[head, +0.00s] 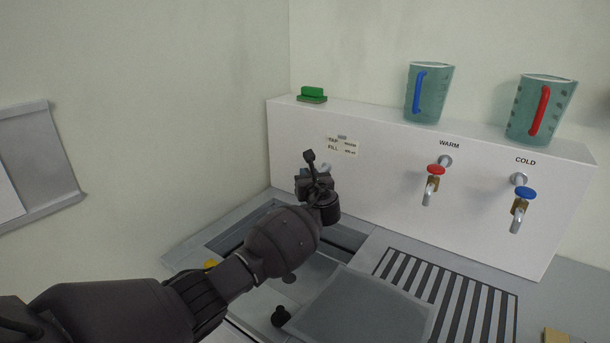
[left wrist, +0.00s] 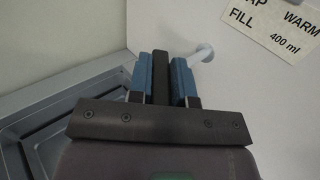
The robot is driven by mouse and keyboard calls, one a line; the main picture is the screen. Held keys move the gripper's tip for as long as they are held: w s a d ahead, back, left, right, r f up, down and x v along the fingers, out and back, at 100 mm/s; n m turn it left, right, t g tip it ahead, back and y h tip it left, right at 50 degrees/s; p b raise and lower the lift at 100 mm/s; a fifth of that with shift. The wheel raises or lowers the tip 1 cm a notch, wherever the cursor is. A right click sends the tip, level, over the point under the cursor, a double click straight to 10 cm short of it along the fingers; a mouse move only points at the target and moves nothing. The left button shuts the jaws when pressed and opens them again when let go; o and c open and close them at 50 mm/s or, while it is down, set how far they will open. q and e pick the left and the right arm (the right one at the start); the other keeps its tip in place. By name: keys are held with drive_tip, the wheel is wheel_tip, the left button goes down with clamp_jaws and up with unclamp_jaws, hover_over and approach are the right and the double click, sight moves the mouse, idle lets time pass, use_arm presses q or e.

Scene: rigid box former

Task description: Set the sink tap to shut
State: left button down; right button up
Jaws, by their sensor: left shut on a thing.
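My left gripper (head: 318,178) is in front of the white back panel, above the sink (head: 225,240). In the left wrist view its two blue finger pads (left wrist: 161,80) are shut on a dark, narrow upright bar, which looks like the sink tap's lever (left wrist: 161,62). The lever's dark knobbed end (head: 309,156) seems to stick up above the gripper in the head view. A pale curved pipe (left wrist: 205,53), seemingly part of the tap, shows just behind the fingers. The rest of the tap is hidden by my gripper. My right gripper is not in view.
A red-handled WARM tap (head: 434,182) and a blue-handled COLD tap (head: 521,205) are on the panel (head: 390,160) to the right. Two jugs, blue-handled (head: 436,95) and red-handled (head: 553,110), and a green block (head: 312,95) stand on its ledge. A striped drainer (head: 450,300) lies below.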

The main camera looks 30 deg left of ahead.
use_arm(q)
drive_tip(key=shift+w+d+f+n+g+y, duration=0.1)
drive_tip(key=shift+w+d+n+g+y, duration=0.05)
drive_tip(key=shift+n+g+y, duration=0.35)
drive_tip(key=shift+w+d+n+g+y, duration=0.1)
drive_tip(key=shift+d+n+g+y, duration=0.05)
drive_tip(key=shift+n+g+y, duration=0.3)
drive_tip(key=n+g+y+b, duration=0.1)
drive_tip(key=n+g+b, duration=0.1)
drive_tip(key=g, duration=0.1)
drive_tip(key=w+n+g+y+b, duration=0.1)
drive_tip(key=n+g+y+b, duration=0.1)
drive_tip(key=g, duration=0.1)
drive_tip(key=n+g+y+b, duration=0.1)
drive_tip(key=n+g, duration=0.1)
drive_tip(key=g, duration=0.1)
drive_tip(key=shift+w+d+n+g+b, duration=0.2)
drive_tip(key=shift+n+g+b, duration=0.15)
drive_tip(key=shift+b, duration=0.05)
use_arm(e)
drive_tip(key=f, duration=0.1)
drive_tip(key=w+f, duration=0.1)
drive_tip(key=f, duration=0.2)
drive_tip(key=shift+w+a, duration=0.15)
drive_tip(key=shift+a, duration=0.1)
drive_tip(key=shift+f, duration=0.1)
